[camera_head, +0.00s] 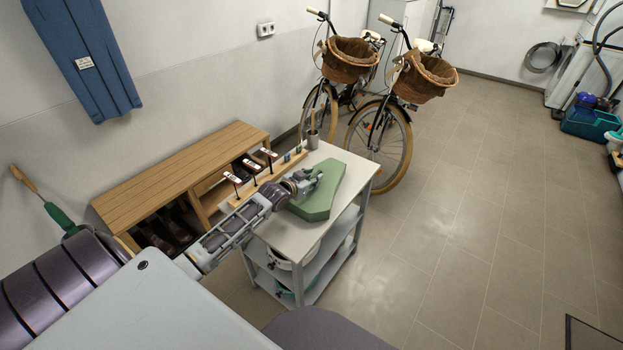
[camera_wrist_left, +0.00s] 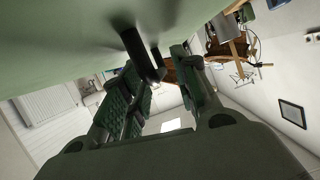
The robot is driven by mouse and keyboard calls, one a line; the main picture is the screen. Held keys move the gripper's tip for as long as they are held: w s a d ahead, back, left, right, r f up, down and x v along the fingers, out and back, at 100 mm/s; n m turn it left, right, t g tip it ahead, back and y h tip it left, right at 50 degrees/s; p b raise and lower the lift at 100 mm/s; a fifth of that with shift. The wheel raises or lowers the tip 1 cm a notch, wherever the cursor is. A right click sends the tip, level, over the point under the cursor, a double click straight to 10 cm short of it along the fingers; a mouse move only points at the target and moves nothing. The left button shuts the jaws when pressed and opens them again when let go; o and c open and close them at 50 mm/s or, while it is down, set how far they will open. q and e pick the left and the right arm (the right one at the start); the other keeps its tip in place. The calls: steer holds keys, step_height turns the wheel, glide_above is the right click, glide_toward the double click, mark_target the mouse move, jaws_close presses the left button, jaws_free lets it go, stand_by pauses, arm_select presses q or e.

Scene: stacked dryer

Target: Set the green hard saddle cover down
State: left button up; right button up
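The green hard saddle cover (camera_head: 322,200) lies flat on the top of the grey-white cart (camera_head: 285,235), appearing to rest on it. My left gripper (camera_head: 308,182) is low over its left part. In the left wrist view the cover (camera_wrist_left: 50,45) fills the upper left as a smooth green surface. A dark handle (camera_wrist_left: 137,50) stands out from it, close to the left finger. My left gripper's green-padded fingers (camera_wrist_left: 165,75) are spread, with a gap between them. Contact with the handle is hard to judge. My right gripper is not seen.
A wooden bench (camera_head: 180,170) stands behind the cart along the wall.

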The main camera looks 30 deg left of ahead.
arm_select(q)
steer(key=shift+s+r, duration=0.15)
steer(key=shift+s, duration=0.2)
steer(key=shift+v, duration=1.55)
steer(key=shift+p+v, duration=0.35)
steer(key=shift+v, duration=0.65)
steer(key=shift+s+r, duration=0.2)
steer(key=shift+s, duration=0.45)
steer(key=shift+v, duration=0.95)
steer(key=shift+s+a+r, duration=0.1)
steer(key=shift+s+r, duration=0.05)
steer(key=shift+s, duration=0.1)
steer(key=shift+s+r, duration=0.1)
steer(key=shift+s, duration=0.2)
steer(key=shift+s+r, duration=0.25)
steer(key=shift+s, duration=0.2)
steer(key=shift+s+r, duration=0.1)
steer(key=shift+s, duration=0.15)
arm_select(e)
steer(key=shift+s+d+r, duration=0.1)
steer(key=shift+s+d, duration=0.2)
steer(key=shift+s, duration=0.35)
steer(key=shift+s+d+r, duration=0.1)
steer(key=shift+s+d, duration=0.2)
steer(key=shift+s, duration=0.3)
